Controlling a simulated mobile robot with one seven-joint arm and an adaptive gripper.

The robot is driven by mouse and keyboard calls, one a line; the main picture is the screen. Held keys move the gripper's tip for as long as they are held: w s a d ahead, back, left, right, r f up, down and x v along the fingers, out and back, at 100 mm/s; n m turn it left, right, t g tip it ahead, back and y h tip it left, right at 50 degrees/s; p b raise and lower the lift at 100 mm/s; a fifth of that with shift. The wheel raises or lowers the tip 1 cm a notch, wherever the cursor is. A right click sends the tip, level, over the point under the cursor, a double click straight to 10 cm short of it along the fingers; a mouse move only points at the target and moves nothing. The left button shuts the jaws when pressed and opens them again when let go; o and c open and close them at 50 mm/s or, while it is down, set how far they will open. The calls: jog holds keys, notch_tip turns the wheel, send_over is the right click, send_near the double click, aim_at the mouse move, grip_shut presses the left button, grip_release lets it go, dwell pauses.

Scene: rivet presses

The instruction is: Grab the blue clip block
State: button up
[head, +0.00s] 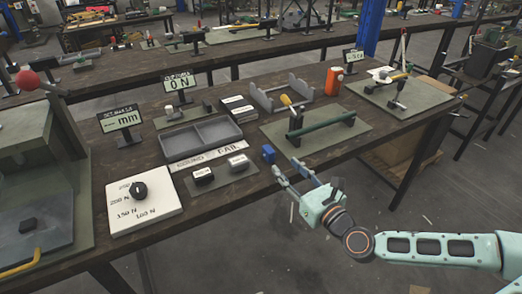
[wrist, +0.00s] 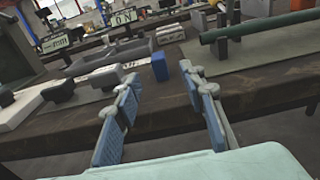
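The blue clip block (head: 268,154) is a small upright block at the front edge of the dark workbench (head: 240,203), just right of the mat with the two small labelled blocks. In the wrist view the block (wrist: 159,67) stands ahead, between the lines of the two fingers and beyond their tips. My gripper (head: 287,169) is open and empty, just off the bench's front edge and close to the block. The wrist view shows my gripper (wrist: 161,78) with its two blue-padded fingers apart and nothing between them.
A mat with a green bar (head: 322,124) lies to the right. A white dial board (head: 143,203) stands at the left. An orange bottle (head: 334,80) is farther back. Open floor lies in front of the bench.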

aim_at(272, 153)
jog(key=x, duration=0.5)
jog(key=shift+r+x, duration=0.2)
jog(key=shift+x, duration=2.6)
jog(key=shift+s+a, duration=0.1)
jog(key=shift+a, duration=0.05)
grip_shut()
